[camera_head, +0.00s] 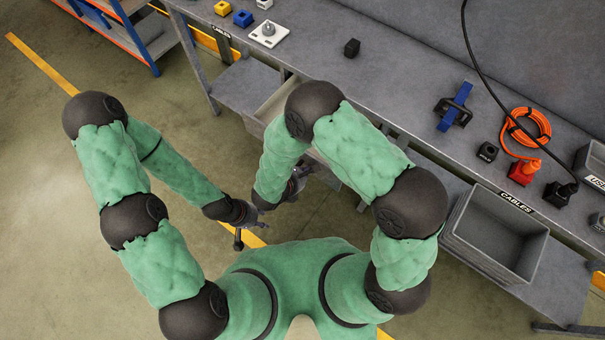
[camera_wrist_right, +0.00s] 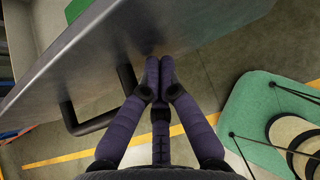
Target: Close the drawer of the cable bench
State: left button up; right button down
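A grey drawer (camera_head: 255,126) stands pulled out from under the grey bench (camera_head: 400,85), and my right arm hides much of it. In the right wrist view a grey panel (camera_wrist_right: 85,60), apparently the drawer front, fills the upper left, with a dark bar handle (camera_wrist_right: 70,118). My right gripper (camera_head: 294,186) is in front of the bench; its fingertips (camera_wrist_right: 158,72) are together, with nothing seen between them. They are at or close to the panel, beside the handle; contact is unclear. My left gripper (camera_head: 240,214) is left of the right one, away from the bench, its fingers unclear.
An open grey bin (camera_head: 458,232) sticks out at the right under a "CABLES" label (camera_head: 515,201). The bench top holds an orange cable coil (camera_head: 530,124), a blue-and-black part (camera_head: 455,108) and small blocks. A blue-orange rack (camera_head: 150,38) stands upper left. Floor at left is clear.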

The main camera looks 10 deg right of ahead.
jog(key=w+d+b, duration=0.6)
jog(key=w+d, duration=0.9)
jog(key=shift+w+d, duration=0.3)
pick_arm(q)
notch_tip(320, 180, down, 7)
jog(key=shift+r, duration=0.15)
pick_arm(e)
jog(key=shift+w+d+r, duration=0.1)
